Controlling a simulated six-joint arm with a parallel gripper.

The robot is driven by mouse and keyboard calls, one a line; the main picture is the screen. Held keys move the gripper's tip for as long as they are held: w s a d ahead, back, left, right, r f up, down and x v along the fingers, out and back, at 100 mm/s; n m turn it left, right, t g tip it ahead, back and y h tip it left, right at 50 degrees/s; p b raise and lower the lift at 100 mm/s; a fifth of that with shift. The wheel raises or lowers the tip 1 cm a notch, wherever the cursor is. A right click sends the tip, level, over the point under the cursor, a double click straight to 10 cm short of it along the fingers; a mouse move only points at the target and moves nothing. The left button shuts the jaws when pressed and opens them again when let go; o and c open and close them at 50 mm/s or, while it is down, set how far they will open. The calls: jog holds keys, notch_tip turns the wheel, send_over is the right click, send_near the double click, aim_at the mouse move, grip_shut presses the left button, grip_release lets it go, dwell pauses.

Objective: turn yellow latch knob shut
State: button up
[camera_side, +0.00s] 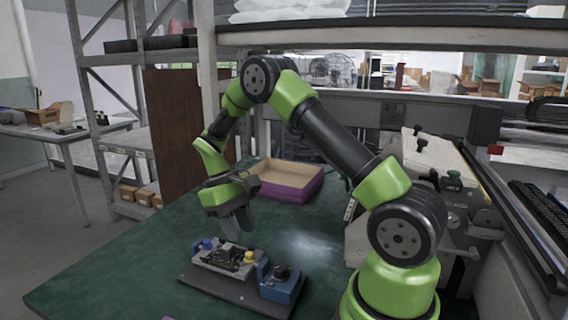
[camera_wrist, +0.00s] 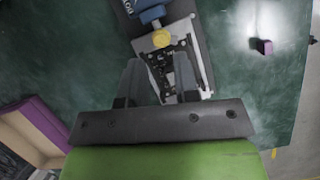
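The yellow knob (camera_side: 248,257) sits on a grey latch fixture (camera_side: 224,259), which is mounted on a dark base plate (camera_side: 228,293) on the green table. In the wrist view the yellow knob (camera_wrist: 161,39) shows beyond my fingertips, near the blue block (camera_wrist: 152,13). My gripper (camera_side: 240,222) points down above the fixture, apart from the knob. In the wrist view my gripper (camera_wrist: 158,66) has its two fingers spread, with only the fixture's dark linkage visible between and beyond them. Nothing is held.
A blue block (camera_side: 281,287) with a dark knob stands on the plate's right end. A blue knob (camera_side: 207,244) is at its left end. A purple-sided open tray (camera_side: 288,181) lies behind. A small purple block (camera_wrist: 264,46) lies on the table. A grey machine (camera_side: 440,190) stands right.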

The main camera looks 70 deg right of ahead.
jog(key=s+a+r+t, duration=0.1)
jog(key=a+r+t, duration=0.35)
jog(key=r, duration=0.95)
jog(key=s+a+r+t, duration=0.2)
jog(key=s+a+t, duration=0.1)
jog(key=s, duration=0.4)
jog(key=s+a+r+m+t+y, duration=0.1)
jog(key=s+a+r+t, duration=0.2)
jog(key=s, duration=0.3)
jog(key=shift+s+a+r+t, duration=0.15)
jog(key=shift+s+a+t, duration=0.3)
jog(key=shift+a, duration=0.45)
jog(key=shift+w, duration=0.1)
